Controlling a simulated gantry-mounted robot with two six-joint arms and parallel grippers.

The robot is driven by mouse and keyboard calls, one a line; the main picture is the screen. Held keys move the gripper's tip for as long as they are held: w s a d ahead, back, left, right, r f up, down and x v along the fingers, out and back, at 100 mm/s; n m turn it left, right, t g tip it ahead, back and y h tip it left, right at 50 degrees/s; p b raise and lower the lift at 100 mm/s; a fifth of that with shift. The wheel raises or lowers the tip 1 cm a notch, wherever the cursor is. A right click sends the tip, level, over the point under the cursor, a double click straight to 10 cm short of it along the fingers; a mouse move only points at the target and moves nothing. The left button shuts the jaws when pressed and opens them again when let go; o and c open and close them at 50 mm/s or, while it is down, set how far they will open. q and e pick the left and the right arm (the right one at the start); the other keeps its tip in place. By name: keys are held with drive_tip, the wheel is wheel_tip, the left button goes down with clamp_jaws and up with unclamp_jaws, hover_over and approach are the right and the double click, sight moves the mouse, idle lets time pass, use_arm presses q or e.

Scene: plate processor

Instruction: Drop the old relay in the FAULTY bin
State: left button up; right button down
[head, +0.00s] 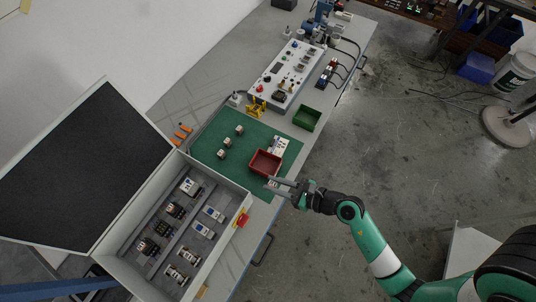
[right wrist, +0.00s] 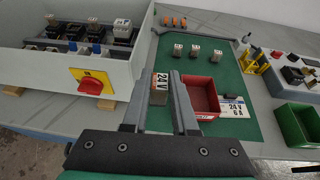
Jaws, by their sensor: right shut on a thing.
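My right gripper (head: 275,184) is at the front edge of the green mat, beside the red bin (head: 265,163). My left gripper is not in view.
Several small relays (head: 228,141) stand on the green mat (head: 205,147). An open cabinet (head: 240,205) with a red-yellow switch (right wrist: 91,82) is at the left. A control panel (head: 284,75) is farther back.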

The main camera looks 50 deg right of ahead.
drive_tip(key=w+d+f+b, duration=0.1)
drive_tip(key=w, duration=0.1)
drive_tip(key=w+d+f+b, duration=0.1)
drive_tip(key=w+d, duration=0.1)
drive_tip(key=w+d+f+b, duration=0.1)
drive_tip(key=w, duration=0.1)
drive_tip(key=shift+d+f, duration=0.4)
drive_tip(key=w+f+b, duration=0.1)
drive_tip(key=w+d+f+b, duration=0.1)
drive_tip(key=f, duration=0.1)
drive_tip(key=w+d+f+b, duration=0.1)
drive_tip(key=shift+d+f, duration=0.25)
drive_tip(key=shift+f, duration=0.15)
drive_tip(key=shift+w+d+f, duration=0.15)
drive_tip(key=shift+w, duration=0.15)
drive_tip(key=f+b, duration=0.2)
drive_tip(key=f, duration=0.1)
drive_tip(key=shift+w+d, duration=0.2)
drive_tip(key=shift+f, duration=0.25)
drive_tip(key=shift+f+b, duration=0.2)
drive_tip(key=shift+b, duration=0.2)
drive_tip(key=c, duration=0.7)
unclamp_jaws()
